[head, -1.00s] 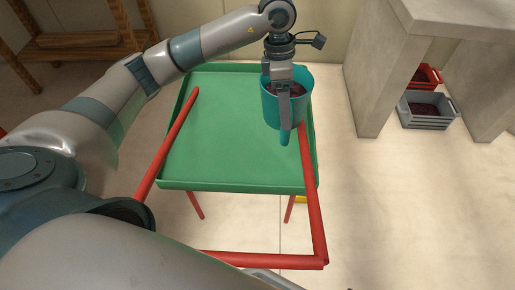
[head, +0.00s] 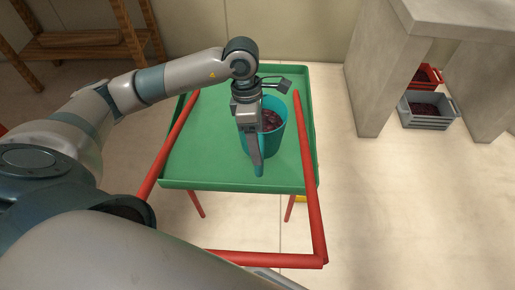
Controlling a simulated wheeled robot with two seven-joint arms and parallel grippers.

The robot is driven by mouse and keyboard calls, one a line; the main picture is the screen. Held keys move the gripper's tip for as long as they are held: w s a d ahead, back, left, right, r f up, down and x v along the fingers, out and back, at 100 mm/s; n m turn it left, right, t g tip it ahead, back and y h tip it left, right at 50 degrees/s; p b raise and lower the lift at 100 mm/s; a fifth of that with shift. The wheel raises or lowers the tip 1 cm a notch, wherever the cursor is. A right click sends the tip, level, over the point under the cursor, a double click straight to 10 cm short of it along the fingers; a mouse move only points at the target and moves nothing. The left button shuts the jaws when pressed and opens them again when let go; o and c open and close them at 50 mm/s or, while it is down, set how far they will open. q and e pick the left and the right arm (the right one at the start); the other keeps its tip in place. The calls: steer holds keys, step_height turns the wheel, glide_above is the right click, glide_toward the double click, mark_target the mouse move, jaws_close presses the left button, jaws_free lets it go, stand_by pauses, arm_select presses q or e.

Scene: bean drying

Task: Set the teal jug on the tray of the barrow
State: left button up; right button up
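The teal jug (head: 276,139) is upright and holds dark red beans. In the head view it is over the right half of the green tray (head: 205,150) of the barrow. I cannot tell whether its base touches the tray. My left gripper (head: 252,138) comes down from above at the jug's near-left side and is shut on its handle, whose lower end shows below the fingers. The gripper hides part of the jug's left side. My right gripper is not in view.
The barrow's red handles (head: 312,205) run along both sides of the tray toward me. The rest of the tray is bare. A concrete bench (head: 455,18) stands at right, with a grey crate (head: 428,117) and a red crate (head: 428,77) under it. A wooden rack (head: 85,40) stands back left.

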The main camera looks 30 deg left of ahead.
arm_select(q)
steer(key=shift+a+x, duration=0.2)
steer(key=shift+x, duration=0.75)
steer(key=shift+a+x, duration=0.2)
steer(key=shift+x, duration=0.75)
steer(key=shift+w, duration=0.2)
steer(key=o, duration=2.1)
steer(key=shift+f, duration=0.15)
steer(key=v, duration=1.2)
